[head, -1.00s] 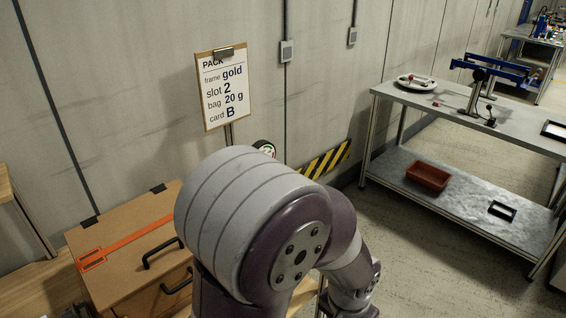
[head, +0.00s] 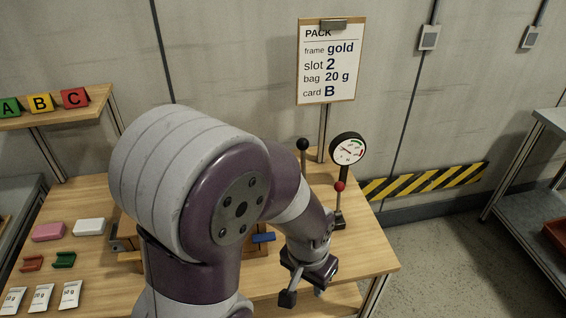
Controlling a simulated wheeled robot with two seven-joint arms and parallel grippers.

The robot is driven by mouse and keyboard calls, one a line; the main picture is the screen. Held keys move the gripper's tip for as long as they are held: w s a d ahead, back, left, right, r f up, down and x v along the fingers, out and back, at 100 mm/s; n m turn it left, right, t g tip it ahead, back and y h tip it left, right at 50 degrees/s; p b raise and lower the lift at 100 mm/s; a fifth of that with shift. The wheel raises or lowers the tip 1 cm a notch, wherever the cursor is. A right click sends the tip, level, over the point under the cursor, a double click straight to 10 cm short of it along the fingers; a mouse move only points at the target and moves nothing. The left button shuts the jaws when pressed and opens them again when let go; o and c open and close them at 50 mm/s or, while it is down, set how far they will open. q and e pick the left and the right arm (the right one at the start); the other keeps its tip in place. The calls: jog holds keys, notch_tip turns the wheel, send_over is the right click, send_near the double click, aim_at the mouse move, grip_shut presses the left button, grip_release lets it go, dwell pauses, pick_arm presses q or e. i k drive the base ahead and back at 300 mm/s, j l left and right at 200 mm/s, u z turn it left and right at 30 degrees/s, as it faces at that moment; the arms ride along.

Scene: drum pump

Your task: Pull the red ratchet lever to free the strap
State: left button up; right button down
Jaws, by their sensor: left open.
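No strap and no red ratchet lever on a strap can be made out in the head view. An upright lever with a red knob (head: 340,187) stands at the right end of the wooden bench (head: 365,262), below a round gauge (head: 348,149). I cannot tell whether it belongs to a ratchet. My left gripper (head: 304,294) is open and points down over the bench's front right part, nearer to me than the red knob and apart from it. My left arm hides the middle of the bench. My right gripper is not in view.
A black-knobbed lever (head: 303,145) stands left of the gauge. A blue piece (head: 263,237) shows beside my arm. Pink (head: 48,231) and white blocks (head: 89,226) and several packets (head: 41,297) lie at left. Cards A, B, C stand on a shelf (head: 80,110). A sign (head: 330,62) rises behind.

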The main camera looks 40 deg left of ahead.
aim_at(338, 186)
jog(key=i+u, duration=0.2)
jog(key=u, duration=0.3)
jog(key=i+u, duration=0.15)
jog(key=u, duration=0.35)
jog(key=i+l+u, duration=0.15)
jog(key=u, duration=0.35)
jog(key=i+l+u, duration=0.15)
jog(key=u, duration=0.3)
jog(key=i+l+u, duration=0.1)
jog(key=l+u, duration=0.2)
jog(key=u, duration=0.2)
